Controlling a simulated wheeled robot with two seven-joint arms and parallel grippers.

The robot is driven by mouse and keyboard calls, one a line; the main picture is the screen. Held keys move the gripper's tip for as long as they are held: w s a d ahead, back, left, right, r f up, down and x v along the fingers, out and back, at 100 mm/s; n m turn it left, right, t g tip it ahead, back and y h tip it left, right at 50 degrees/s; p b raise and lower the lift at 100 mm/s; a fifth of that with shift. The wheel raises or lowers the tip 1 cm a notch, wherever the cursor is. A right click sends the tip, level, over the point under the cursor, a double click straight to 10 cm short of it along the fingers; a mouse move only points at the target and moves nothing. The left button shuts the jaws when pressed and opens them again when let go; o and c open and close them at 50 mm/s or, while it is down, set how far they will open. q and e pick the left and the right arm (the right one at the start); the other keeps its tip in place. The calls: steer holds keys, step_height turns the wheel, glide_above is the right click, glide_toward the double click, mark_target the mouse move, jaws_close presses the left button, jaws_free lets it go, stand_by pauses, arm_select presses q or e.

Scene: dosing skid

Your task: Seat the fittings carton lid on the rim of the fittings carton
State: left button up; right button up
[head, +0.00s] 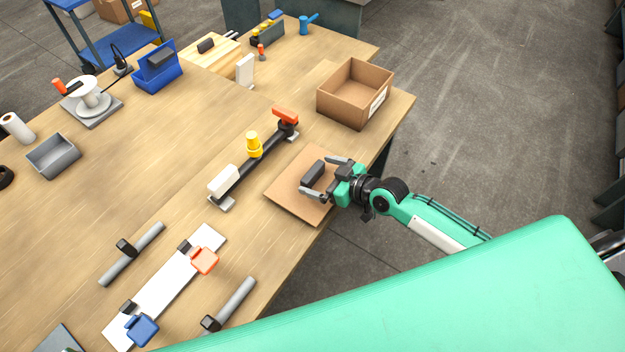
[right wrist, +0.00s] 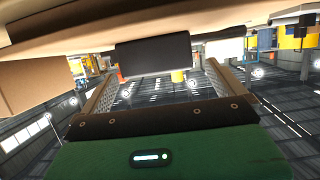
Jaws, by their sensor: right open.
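The fittings carton lid (head: 287,197) is a flat brown square with a black block handle (head: 313,174), lying near the table's right edge. The open fittings carton (head: 352,104), brown with a white label, stands behind it near the table's far right corner, apart from the lid. My right gripper (head: 315,175) is open, with its fingers on either side of the handle. In the right wrist view the handle (right wrist: 153,62) shows between the two spread fingers, with gaps beside it; the lid (right wrist: 200,20) crosses the top. My left gripper is out of view.
A black pipe assembly with a yellow knob (head: 254,145) and an orange end lies left of the lid. A white plate (head: 165,285) with clamps and grey rods lies nearer. A blue bin (head: 157,68) stands farther back. Bare table lies between lid and carton.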

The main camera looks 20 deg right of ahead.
mark_target(309, 171)
steer(key=p+x, duration=0.1)
steer(key=x, duration=0.3)
steer(key=shift+w+f+p, duration=0.2)
steer(key=shift+w+p, duration=0.1)
steer(key=shift+w+a+f, duration=0.15)
steer(key=shift+w+a, duration=0.05)
steer(key=c, duration=0.9)
steer(key=shift+c, duration=0.2)
